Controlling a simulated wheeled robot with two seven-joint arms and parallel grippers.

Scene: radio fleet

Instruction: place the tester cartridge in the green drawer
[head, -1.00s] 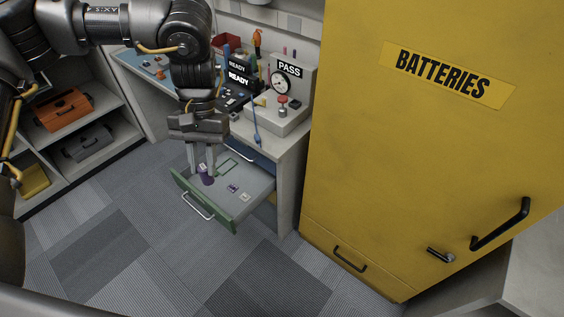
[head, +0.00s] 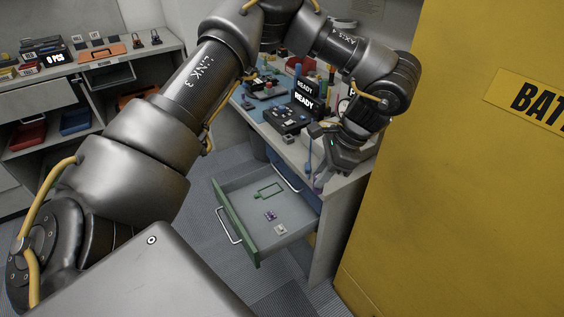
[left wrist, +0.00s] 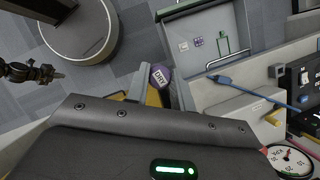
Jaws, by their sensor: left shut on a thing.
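My left gripper (head: 322,176) is at the bench's front edge, beside the open drawer. In the left wrist view its fingers (left wrist: 160,90) are shut on a purple round piece (left wrist: 161,75), its pale label apparently reading DRY. I cannot tell whether this is the tester cartridge. The green drawer (head: 236,222) stands open below the bench; it also shows in the left wrist view (left wrist: 180,13). On its grey floor are a green outline, a small purple item (head: 270,216) and a small pale item (head: 280,230). The tester is mostly hidden behind my left arm.
The bench (head: 345,190) carries a black device (head: 288,118) and READY signs. A blue cord or tool (left wrist: 235,82) crosses near the tester's pale body (left wrist: 235,120). The yellow battery cabinet (head: 450,170) stands close at the right. Shelves line the left.

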